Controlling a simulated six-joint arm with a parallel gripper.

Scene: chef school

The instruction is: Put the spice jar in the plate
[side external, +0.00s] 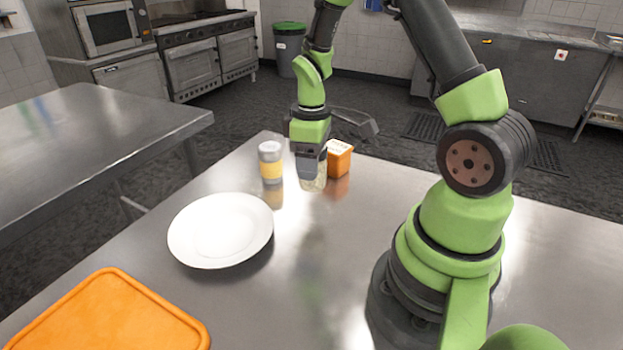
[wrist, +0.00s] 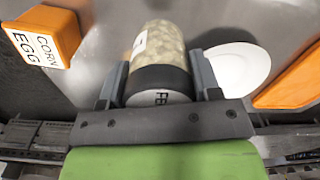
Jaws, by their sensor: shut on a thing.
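My gripper (side external: 309,172) is shut on a spice jar (side external: 317,184) with pale, speckled contents; the fingers hide much of it in the side view. In the wrist view the held jar (wrist: 165,50) lies between the two fingers (wrist: 160,82). It has a black band and a white end with lettering starting "FE". I cannot tell whether its base touches the table. The white plate (side external: 220,231) is empty, to the left of and nearer the camera than my gripper in the side view. It shows in the wrist view (wrist: 240,66), right of the jar.
A second jar, yellow with a grey top (side external: 271,163), stands left of my gripper. An orange box (side external: 339,158) stands close on its right; its wrist-view label (wrist: 36,46) reads "CORN EGG". An orange board (side external: 107,318) lies at the front left. The steel table between gripper and plate is clear.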

